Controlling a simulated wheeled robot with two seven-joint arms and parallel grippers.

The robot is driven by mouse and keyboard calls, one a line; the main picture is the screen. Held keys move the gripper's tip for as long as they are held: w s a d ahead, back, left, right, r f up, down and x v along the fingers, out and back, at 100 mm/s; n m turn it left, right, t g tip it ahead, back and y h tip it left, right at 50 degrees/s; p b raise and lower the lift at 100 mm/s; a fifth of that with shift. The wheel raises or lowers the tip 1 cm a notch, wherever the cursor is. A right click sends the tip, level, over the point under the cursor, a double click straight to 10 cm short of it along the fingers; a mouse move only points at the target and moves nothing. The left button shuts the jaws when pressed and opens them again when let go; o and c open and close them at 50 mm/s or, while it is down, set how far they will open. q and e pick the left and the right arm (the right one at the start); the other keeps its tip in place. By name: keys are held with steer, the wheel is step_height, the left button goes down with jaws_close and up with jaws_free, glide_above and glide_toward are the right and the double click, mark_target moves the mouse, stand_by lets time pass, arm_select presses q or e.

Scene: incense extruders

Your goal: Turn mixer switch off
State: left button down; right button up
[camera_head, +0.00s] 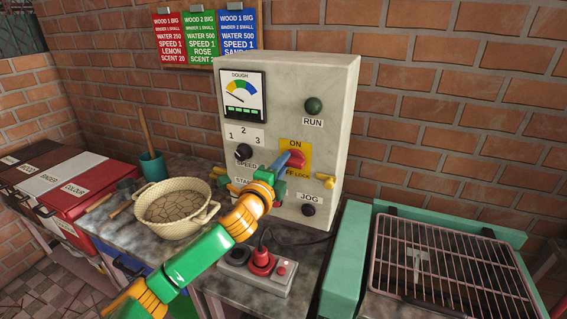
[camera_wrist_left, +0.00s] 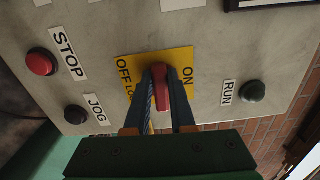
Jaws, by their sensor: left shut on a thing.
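The mixer switch is a red rotary handle (camera_head: 296,160) on a yellow ON / OFF plate on the grey control panel (camera_head: 335,100). In the left wrist view the red handle (camera_wrist_left: 160,88) lies between the two fingers of my left gripper (camera_wrist_left: 160,108), and the yellow plate (camera_wrist_left: 128,65) shows behind it. In the head view my left gripper (camera_head: 284,166) reaches the handle from the lower left, shut on it. The gripper and arm hide part of the plate and the labels near it. My right gripper is not in view.
Near the switch are the RUN button (camera_head: 314,105), JOG button (camera_head: 309,210), speed knob (camera_head: 243,151) and, in the wrist view, a red STOP button (camera_wrist_left: 41,62). A beige pot (camera_head: 172,222) stands left. A red-buttoned box (camera_head: 262,262) lies below. A wire rack (camera_head: 455,260) is right.

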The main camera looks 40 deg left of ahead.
arm_select(q)
steer(key=shift+f+n, duration=0.1)
steer(key=shift+n, duration=0.3)
steer(key=c, duration=0.8)
jaws_free()
steer(key=shift+o, duration=0.2)
steer(key=shift+s, duration=0.1)
steer(key=b+v, duration=0.2)
steer(key=v, duration=0.5)
